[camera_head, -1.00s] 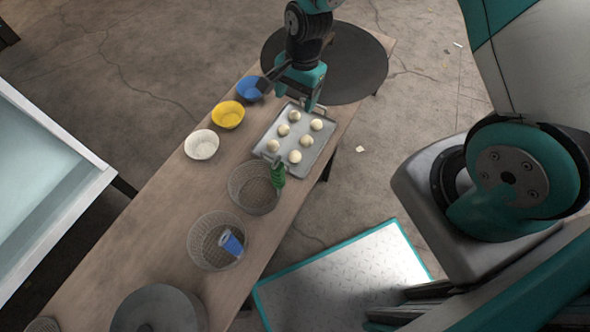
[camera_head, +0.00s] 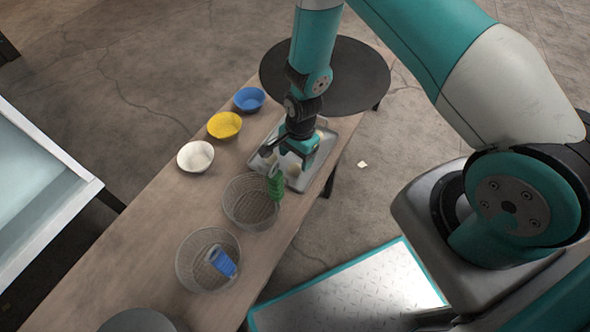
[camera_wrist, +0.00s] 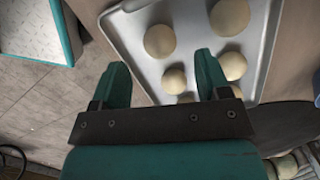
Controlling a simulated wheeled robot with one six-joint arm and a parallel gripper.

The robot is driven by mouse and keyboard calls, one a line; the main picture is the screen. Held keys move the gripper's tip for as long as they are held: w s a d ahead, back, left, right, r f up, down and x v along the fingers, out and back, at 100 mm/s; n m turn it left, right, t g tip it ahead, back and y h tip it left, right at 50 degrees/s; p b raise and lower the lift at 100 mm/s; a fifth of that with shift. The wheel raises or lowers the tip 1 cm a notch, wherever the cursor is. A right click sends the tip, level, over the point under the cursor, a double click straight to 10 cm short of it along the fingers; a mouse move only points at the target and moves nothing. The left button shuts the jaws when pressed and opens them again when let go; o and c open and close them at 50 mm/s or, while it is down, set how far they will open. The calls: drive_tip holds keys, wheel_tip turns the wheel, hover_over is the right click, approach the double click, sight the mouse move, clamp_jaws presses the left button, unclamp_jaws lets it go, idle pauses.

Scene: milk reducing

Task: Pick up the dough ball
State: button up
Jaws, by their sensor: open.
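Several pale round dough balls lie on a grey metal tray (camera_wrist: 127,30). In the wrist view one dough ball (camera_wrist: 160,41) shows ahead of the gap between my fingers, and another dough ball (camera_wrist: 174,80) lies beside the right finger. A further dough ball (camera_wrist: 229,17) is near the tray's far side. My gripper (camera_wrist: 158,80) is open, with nothing between its fingers. In the head view my gripper (camera_head: 298,160) is over the tray (camera_head: 311,177) and hides most of the dough balls.
A wire basket (camera_head: 236,212) with a green object (camera_head: 275,186) at its rim stands close to the tray. Another basket (camera_head: 189,276) holds a blue item (camera_head: 222,262). White (camera_head: 195,157), yellow (camera_head: 224,125) and blue (camera_head: 249,99) bowls line the left. A dark round surface (camera_head: 345,75) is behind.

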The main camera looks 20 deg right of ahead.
sight(295, 165)
drive_tip(key=f, duration=0.1)
drive_tip(key=f+b, duration=0.1)
drive_tip(key=f, duration=0.1)
drive_tip(key=f+b, duration=0.1)
drive_tip(key=f, duration=0.1)
drive_tip(key=shift+s+a, duration=0.1)
drive_tip(key=shift+a, duration=0.15)
drive_tip(key=c, duration=0.8)
drive_tip(key=shift+r, duration=0.15)
